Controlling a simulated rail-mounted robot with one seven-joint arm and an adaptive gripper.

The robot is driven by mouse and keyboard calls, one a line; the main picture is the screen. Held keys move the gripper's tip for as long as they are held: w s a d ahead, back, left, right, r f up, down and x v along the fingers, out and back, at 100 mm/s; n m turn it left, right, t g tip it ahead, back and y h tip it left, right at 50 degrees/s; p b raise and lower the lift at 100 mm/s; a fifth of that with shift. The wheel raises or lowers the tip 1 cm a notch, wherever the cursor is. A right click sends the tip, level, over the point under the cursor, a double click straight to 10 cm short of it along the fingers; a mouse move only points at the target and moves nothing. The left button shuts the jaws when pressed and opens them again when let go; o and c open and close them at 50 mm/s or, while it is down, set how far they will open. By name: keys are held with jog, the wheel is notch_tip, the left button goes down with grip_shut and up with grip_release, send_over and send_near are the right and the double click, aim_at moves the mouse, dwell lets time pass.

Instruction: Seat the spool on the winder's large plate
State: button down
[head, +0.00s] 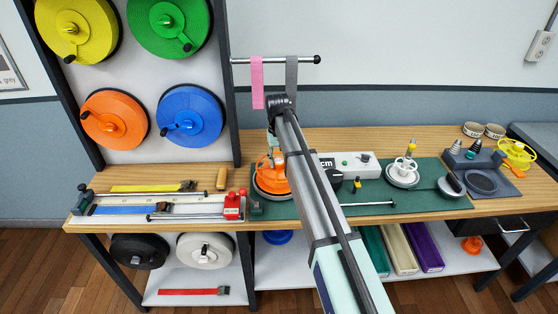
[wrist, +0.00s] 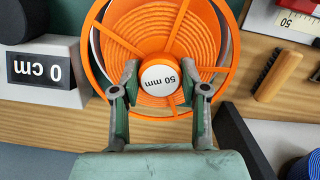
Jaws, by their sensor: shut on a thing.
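The orange spool (head: 270,180) is at the left end of the green winder base, partly hidden by my arm. In the wrist view the spool (wrist: 125,50) has a white hub cap marked 50 mm. My gripper (wrist: 159,72) is shut on the hub, one finger on each side of it. Beneath the spool, a dark round rim of the large plate (head: 258,191) shows. The spool looks roughly level over the plate. I cannot tell whether it rests fully on it or sits slightly above. The winder's counter (wrist: 40,70) reads 0 cm.
A smaller plate with a white spool (head: 402,173) stands right on the green base (head: 440,198). A measuring rail with a red block (head: 233,204) lies left. A wooden-handled brush (wrist: 278,75) lies near the spool. Colored rolls (head: 188,115) hang on the wall panel.

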jog(key=shift+f, duration=0.1)
jog(key=c, duration=0.5)
grip_release()
jog(key=shift+f, duration=0.1)
jog(key=r, duration=0.4)
jog(key=w+r, duration=0.1)
jog(key=r, duration=0.7)
jog(key=shift+w+a, duration=0.15)
jog(key=shift+a, duration=0.05)
